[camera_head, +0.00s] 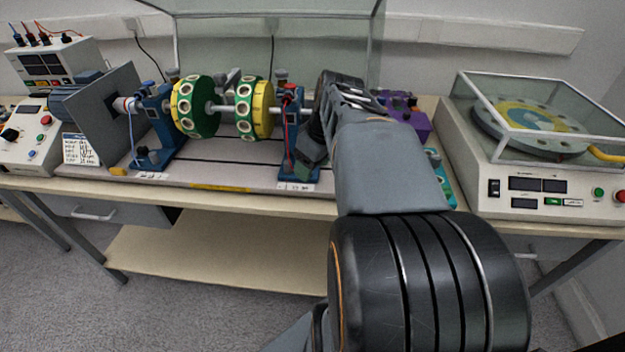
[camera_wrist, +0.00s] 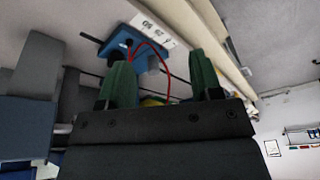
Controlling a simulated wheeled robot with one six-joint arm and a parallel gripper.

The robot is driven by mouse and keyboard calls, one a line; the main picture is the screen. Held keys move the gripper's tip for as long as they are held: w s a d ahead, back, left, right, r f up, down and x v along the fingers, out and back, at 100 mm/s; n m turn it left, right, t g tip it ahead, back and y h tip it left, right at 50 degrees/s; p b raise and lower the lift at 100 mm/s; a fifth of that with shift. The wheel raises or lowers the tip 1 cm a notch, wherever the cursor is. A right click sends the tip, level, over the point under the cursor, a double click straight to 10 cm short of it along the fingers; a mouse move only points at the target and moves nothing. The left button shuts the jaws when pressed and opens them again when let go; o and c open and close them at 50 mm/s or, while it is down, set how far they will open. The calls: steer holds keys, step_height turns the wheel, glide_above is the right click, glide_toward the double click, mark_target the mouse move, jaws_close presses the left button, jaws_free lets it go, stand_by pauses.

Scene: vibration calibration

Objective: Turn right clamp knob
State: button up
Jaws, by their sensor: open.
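The right blue bearing stand (camera_head: 290,125) stands on the grey test bench, with a red wire along it. A small dark knob (camera_head: 282,76) shows on its top. My gripper (camera_head: 308,152) is just right of this stand, with my arm reaching in from the front. In the wrist view, the two green fingertips of my gripper (camera_wrist: 163,82) are apart. A blue block (camera_wrist: 132,42) and the red wire lie beyond and between them. I see nothing held, and I cannot make out the knob clearly in the wrist view.
Green and yellow discs (camera_head: 254,108) sit on the shaft left of the right stand. A left blue stand (camera_head: 157,120) and a grey plate (camera_head: 107,110) are farther left. A purple box (camera_head: 405,112) is behind my arm. A glass-covered turntable unit (camera_head: 545,190) is at right.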

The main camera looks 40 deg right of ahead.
steer(key=s+d+f+b, duration=0.1)
steer(key=d+b, duration=0.1)
steer(key=d, duration=0.1)
steer(key=s+d+f+n+b, duration=0.1)
steer(key=d+f+b, duration=0.1)
steer(key=d, duration=0.2)
steer(key=s+d+f+n+t+b, duration=0.1)
steer(key=d+f+b, duration=0.1)
steer(key=d+b, duration=0.1)
steer(key=shift+d+f+y, duration=0.2)
steer(key=shift+d+y, duration=0.2)
steer(key=shift+d, duration=0.25)
steer(key=shift+w, duration=0.25)
steer(key=w+a, duration=0.1)
steer(key=w, duration=0.2)
steer(key=w+a, duration=0.2)
steer(key=w, duration=0.1)
steer(key=w+a+b, duration=0.1)
steer(key=w, duration=0.3)
steer(key=shift+a, duration=0.2)
steer(key=shift+w+a, duration=0.15)
steer(key=shift+w, duration=0.1)
steer(key=shift+w+f+b, duration=0.1)
steer(key=shift+f+b, duration=0.35)
steer(key=shift+f, duration=0.05)
steer(key=c, duration=0.9)
